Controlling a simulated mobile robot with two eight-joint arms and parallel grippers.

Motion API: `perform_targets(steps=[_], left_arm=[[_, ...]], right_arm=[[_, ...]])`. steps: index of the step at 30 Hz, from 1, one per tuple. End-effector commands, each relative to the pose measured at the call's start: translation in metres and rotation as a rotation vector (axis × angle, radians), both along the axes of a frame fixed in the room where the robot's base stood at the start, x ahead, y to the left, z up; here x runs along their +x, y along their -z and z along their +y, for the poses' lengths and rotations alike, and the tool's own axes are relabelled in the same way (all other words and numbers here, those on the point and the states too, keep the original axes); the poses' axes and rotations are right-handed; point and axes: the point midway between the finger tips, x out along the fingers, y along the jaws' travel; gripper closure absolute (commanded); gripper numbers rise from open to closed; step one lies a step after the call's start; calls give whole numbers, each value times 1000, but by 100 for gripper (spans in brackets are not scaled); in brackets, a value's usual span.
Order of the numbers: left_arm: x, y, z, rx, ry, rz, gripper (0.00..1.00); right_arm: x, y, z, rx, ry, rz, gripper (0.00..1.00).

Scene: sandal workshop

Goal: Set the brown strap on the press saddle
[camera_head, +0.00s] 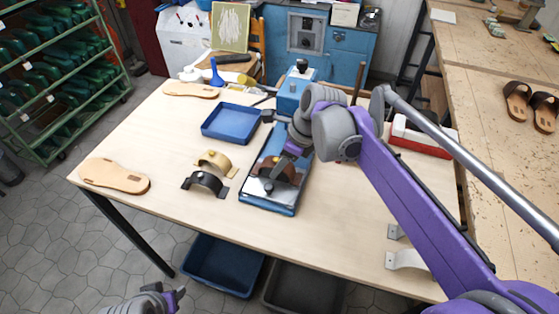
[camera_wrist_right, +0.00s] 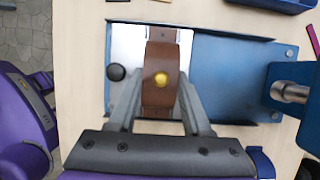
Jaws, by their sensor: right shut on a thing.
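The brown strap (camera_head: 278,168) is held by my right gripper (camera_head: 284,160) over the front part of the blue press (camera_head: 268,203). In the right wrist view the strap (camera_wrist_right: 158,95), with a yellow stud on it, sits between the two fingers of the gripper (camera_wrist_right: 160,82). It lies above the bright metal plate (camera_wrist_right: 128,50) of the press. The saddle is hidden under the strap, and I cannot tell whether the strap touches it. My left gripper (camera_head: 172,296) is low at the bottom left, off the table; its jaw opening is unclear.
A black strap (camera_head: 204,181) and a tan strap (camera_head: 214,160) lie left of the press. A blue tray (camera_head: 231,137) is behind them. Pale soles (camera_head: 114,174) lie on the left, and a red-and-white box (camera_head: 421,140) is on the right. The front table middle is clear.

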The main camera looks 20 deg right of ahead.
Motion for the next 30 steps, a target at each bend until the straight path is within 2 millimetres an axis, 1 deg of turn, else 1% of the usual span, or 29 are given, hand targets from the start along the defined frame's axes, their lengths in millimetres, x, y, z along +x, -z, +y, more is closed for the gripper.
perform_targets(steps=[12, 26, 27, 29, 30], left_arm=[[0, 0, 0, 0, 0, 0, 50], [-1, 3, 0, 0, 0, 2, 50], [-1, 3, 0, 0, 0, 1, 50], [-1, 3, 0, 0, 0, 1, 50], [-1, 3, 0, 0, 0, 1, 50]], right_arm=[[0, 0, 0, 0, 0, 0, 100], [0, 6, 0, 0, 0, 0, 100], [0, 6, 0, 0, 0, 0, 47], [0, 6, 0, 0, 0, 0, 37], [0, 6, 0, 0, 0, 0, 29]])
